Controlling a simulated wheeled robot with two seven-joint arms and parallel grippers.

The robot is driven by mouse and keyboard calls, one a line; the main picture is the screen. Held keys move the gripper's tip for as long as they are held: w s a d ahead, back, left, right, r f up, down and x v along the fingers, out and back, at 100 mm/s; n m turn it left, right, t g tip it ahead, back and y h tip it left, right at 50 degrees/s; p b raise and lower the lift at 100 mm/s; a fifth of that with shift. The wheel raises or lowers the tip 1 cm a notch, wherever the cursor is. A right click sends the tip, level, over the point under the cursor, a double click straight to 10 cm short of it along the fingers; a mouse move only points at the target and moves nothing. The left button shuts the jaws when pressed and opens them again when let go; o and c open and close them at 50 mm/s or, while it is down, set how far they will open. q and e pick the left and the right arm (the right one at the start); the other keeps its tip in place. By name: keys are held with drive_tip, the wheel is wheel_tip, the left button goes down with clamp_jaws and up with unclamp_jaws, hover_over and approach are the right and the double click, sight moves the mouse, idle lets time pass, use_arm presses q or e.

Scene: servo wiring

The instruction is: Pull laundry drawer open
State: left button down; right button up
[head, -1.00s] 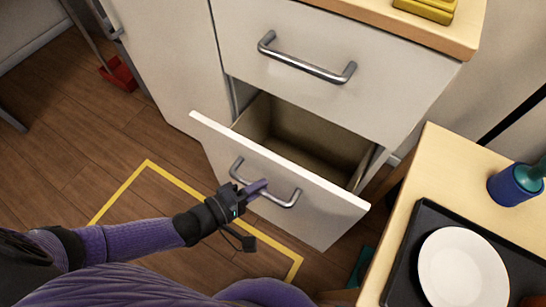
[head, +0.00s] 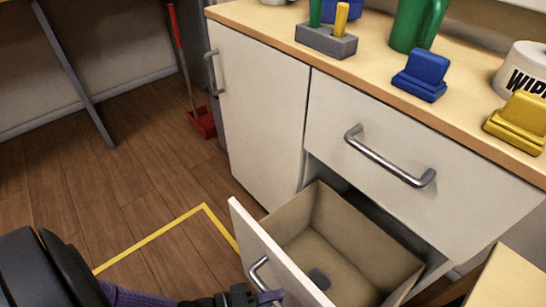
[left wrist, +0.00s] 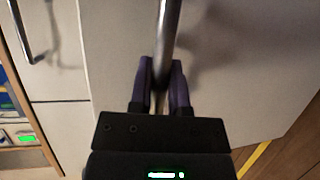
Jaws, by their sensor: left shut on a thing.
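The lower drawer (head: 250,236) of the white cabinet stands open, its tan inside in view. Its metal bar handle (head: 257,270) is partly cut off at the bottom of the head view. My left gripper (head: 266,298) is at this handle, low in the head view. In the left wrist view its two purple fingers (left wrist: 160,85) are shut around the metal handle bar (left wrist: 168,25), one on each side, in front of the white drawer front (left wrist: 240,70). A small dark patch shows on the drawer floor. My right gripper is not in view.
The upper drawer (head: 410,150) and the left door (head: 260,110) are shut. The counter (head: 275,28) holds a blue clamp-like block (head: 420,75), a yellow one (head: 518,122) and a wipes tub (head: 525,72). A light tabletop (head: 508,280) is at lower right.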

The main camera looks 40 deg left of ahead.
use_arm(q)
drive_tip(key=c, duration=0.6)
unclamp_jaws()
drive_tip(key=p+v, duration=0.2)
drive_tip(key=v, duration=0.8)
drive_tip(key=shift+s, duration=0.1)
